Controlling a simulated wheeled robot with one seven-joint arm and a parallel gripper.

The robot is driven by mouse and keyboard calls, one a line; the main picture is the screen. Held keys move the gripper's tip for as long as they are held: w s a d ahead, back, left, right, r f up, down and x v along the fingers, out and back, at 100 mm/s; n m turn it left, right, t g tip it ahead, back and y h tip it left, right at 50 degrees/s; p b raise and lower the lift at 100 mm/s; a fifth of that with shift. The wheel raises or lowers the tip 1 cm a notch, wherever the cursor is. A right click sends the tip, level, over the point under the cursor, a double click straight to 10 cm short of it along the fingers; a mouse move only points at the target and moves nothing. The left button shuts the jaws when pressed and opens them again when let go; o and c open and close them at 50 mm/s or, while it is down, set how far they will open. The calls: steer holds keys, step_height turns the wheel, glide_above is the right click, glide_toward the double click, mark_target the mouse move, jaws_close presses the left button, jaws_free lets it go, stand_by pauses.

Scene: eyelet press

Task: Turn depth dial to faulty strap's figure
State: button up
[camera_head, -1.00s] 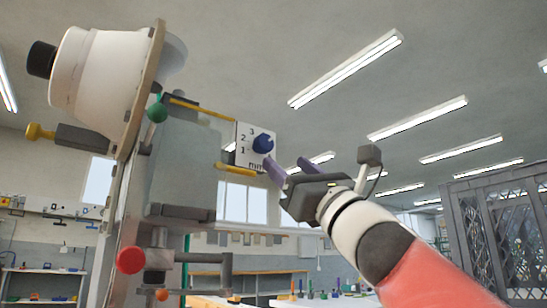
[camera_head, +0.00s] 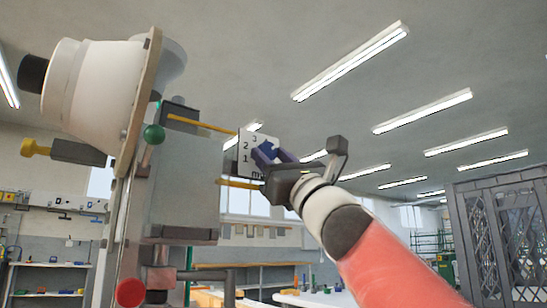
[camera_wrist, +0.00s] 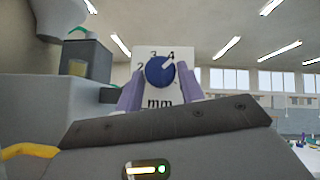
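The depth dial is a blue round knob (camera_wrist: 160,71) on a white plate (camera_wrist: 143,57) marked 2, 3, 4 and "mm" in the wrist view. Its white pointer mark points up and right, towards the 4. In the head view the plate (camera_head: 244,150) shows 1 and 2, and the knob (camera_head: 264,150) is partly covered by my fingers. My gripper (camera_head: 271,156) has its two purple fingers apart, one on each side of the knob. In the wrist view a gap seems to show between fingers and knob; contact cannot be told. I see no strap.
The grey press body (camera_head: 185,185) stands left of the dial, with yellow rods (camera_head: 200,124) beside the plate. A green ball knob (camera_head: 154,134) and a red knob (camera_head: 130,292) stick out. A dark lattice cage (camera_head: 500,235) stands far right.

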steer(key=c, duration=0.5)
steer(key=shift+n+g+y, duration=0.3)
steer(key=shift+n+g, duration=0.1)
steer(key=shift+n, duration=0.1)
steer(key=n+g+y, duration=0.1)
steer(key=n, duration=0.1)
steer(key=n+g+y+p, duration=0.1)
steer(key=n+g, duration=0.2)
steer(key=shift+w+d+r+n+y+p, duration=0.2)
steer(key=shift+d+n+y+p, duration=0.1)
steer(key=shift+y+p, duration=0.1)
steer(key=n+g+p, duration=0.1)
steer(key=n+g, duration=0.1)
steer(key=n, duration=0.1)
steer(key=n+g+y+p, duration=0.1)
steer(key=n+g, duration=0.2)
steer(key=shift+w+d+r+p, duration=0.15)
steer(key=shift+r+p, duration=0.05)
steer(key=shift+p, duration=0.2)
steer(key=n+g+p, duration=0.1)
steer(key=n+g, duration=0.1)
steer(key=n, duration=0.1)
steer(key=shift+d+g, duration=0.1)
steer(key=shift+g, duration=0.3)
steer(key=shift+n+g, duration=0.5)
steer(key=shift+n, duration=0.4)
steer(key=shift+n+g+h, duration=0.3)
steer(key=shift+n+h, duration=0.1)
